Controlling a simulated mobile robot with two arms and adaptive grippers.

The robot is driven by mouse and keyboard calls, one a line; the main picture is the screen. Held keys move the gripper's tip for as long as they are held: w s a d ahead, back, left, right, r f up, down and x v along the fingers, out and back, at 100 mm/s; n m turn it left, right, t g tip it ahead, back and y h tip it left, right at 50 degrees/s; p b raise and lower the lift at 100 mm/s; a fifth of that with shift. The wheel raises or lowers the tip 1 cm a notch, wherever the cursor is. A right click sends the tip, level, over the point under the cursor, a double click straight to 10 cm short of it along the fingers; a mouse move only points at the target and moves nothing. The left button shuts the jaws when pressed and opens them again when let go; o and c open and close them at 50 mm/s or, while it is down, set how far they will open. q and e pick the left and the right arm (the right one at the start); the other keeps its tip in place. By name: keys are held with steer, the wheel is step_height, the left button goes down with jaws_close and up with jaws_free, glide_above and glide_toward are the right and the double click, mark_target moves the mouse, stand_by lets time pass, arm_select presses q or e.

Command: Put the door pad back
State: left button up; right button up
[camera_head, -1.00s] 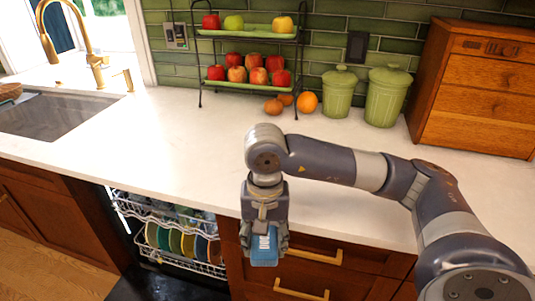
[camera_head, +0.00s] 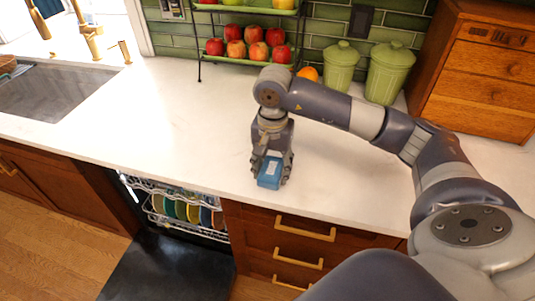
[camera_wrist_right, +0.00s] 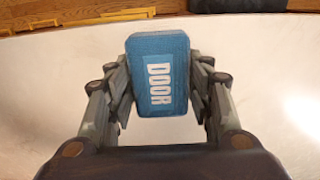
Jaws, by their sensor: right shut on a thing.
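The blue door pad (camera_head: 269,172) is a small block with the white word "DOOR" on it, readable in the right wrist view (camera_wrist_right: 158,75). My right gripper (camera_head: 271,165) is shut on it, with a finger on each side. In the head view the pad appears over the white counter near its front edge. I cannot tell whether it touches the counter. My left gripper is not in view.
The open dishwasher (camera_head: 178,212) with racks of coloured plates is below the counter (camera_head: 170,110) at left. A fruit stand (camera_head: 245,62), green canisters (camera_head: 387,72) and a wooden drawer box (camera_head: 480,75) stand at the back. The counter's middle is clear.

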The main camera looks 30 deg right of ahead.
mark_target(268, 158)
steer(key=w+d, duration=0.1)
steer(key=w, duration=0.1)
steer(key=w+d+p, duration=0.1)
steer(key=w, duration=0.1)
steer(key=w+d+p, duration=0.1)
steer(key=w, duration=0.1)
steer(key=shift+w+f, duration=0.15)
steer(key=shift+f, duration=0.15)
steer(key=shift+f+p, duration=0.9)
steer(key=shift+f, duration=0.85)
steer(key=shift+f, duration=0.1)
steer(key=shift+f+b, duration=0.15)
steer(key=shift+b, duration=0.2)
steer(key=o, duration=1)
steer(key=shift+c, duration=0.2)
steer(key=shift+r, duration=0.2)
